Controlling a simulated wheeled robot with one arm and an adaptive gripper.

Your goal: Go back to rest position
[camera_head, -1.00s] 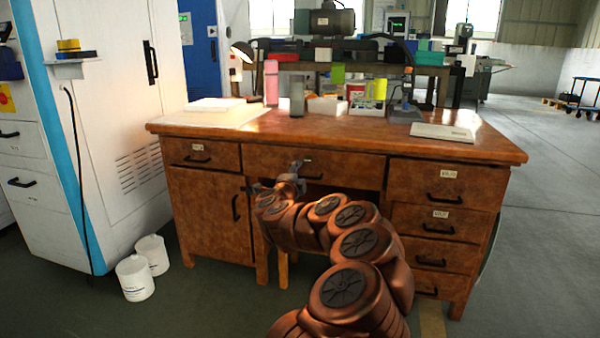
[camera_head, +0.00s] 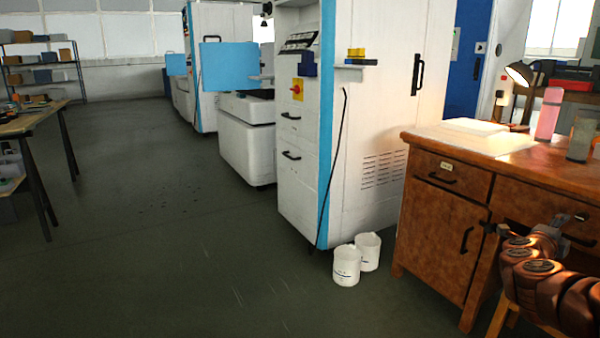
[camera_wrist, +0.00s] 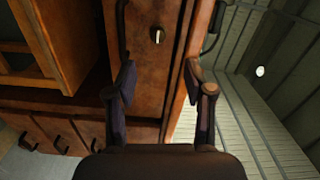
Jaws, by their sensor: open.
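My gripper (camera_wrist: 160,88) is open in the wrist view, with nothing between its two dark fingers. Behind the fingers, a brown wooden drawer front (camera_wrist: 150,75) of the desk fills the middle of that view, tilted on its side. In the head view, my gripper (camera_head: 497,229) is small at the right, in front of the wooden desk (camera_head: 440,215), beside its left cupboard door. The head view does not show whether the gripper touches the desk. My copper-coloured arm runs out of the picture at the lower right.
A white machine cabinet (camera_head: 380,110) with a blue stripe stands left of the desk. Two white buckets (camera_head: 346,265) stand on the floor at its foot. A workbench (camera_head: 35,118) is at the far left. The grey floor between the bench and the machines is clear.

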